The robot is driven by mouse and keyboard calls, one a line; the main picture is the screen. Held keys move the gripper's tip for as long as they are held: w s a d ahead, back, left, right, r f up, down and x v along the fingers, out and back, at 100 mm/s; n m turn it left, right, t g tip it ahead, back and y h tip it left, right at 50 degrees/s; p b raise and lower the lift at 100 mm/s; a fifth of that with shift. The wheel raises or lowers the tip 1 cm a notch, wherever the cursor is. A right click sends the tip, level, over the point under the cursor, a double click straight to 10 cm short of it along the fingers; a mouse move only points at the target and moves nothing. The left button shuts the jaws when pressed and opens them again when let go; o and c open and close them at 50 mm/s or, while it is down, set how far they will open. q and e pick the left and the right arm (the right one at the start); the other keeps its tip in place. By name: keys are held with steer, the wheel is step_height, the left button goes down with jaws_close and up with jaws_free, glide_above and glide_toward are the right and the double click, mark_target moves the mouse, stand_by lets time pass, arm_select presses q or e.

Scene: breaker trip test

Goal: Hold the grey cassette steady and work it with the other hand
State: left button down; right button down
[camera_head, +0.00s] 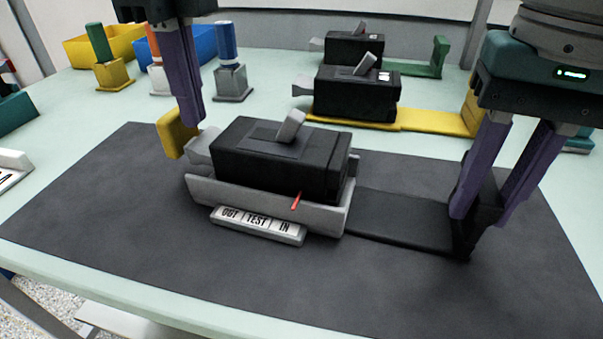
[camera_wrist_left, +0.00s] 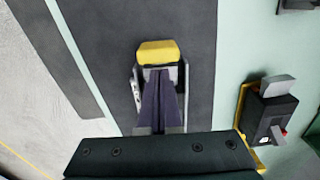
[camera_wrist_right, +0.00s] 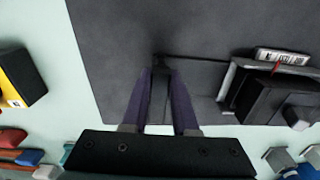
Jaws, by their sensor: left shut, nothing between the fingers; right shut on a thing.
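The grey cassette (camera_head: 270,205) lies on the dark mat and cradles a black breaker (camera_head: 275,165) with a grey toggle. Its plate (camera_head: 257,226) reads OUT, TEST, IN; a red pointer (camera_head: 296,200) stands near the IN end. A yellow block (camera_head: 177,134) is at the cassette's left end. My left gripper (camera_head: 194,126) is shut and empty beside this block, also seen in the left wrist view (camera_wrist_left: 158,75). My right gripper (camera_head: 484,208) is shut on the black upright handle (camera_head: 480,215) at the right end of the cassette's black base (camera_head: 400,218).
Two more black breakers (camera_head: 356,94) stand behind, with yellow and green bases. Coloured-handled posts (camera_head: 228,58) and yellow and blue bins (camera_head: 105,45) are at the back left. The mat's front (camera_head: 200,270) is clear.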

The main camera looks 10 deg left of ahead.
mark_target(177, 112)
arm_select(q)
steer(key=shift+f, duration=1.85)
steer(key=shift+a, duration=0.7)
stand_by(0.4)
steer(key=shift+a, duration=0.35)
steer(key=shift+w+a, duration=0.15)
steer(key=shift+a, duration=0.95)
steer(key=shift+w+a, duration=0.1)
steer(key=shift+a, duration=1)
steer(key=shift+d, duration=0.1)
steer(key=shift+d, duration=0.45)
step_height(177, 112, up, 7)
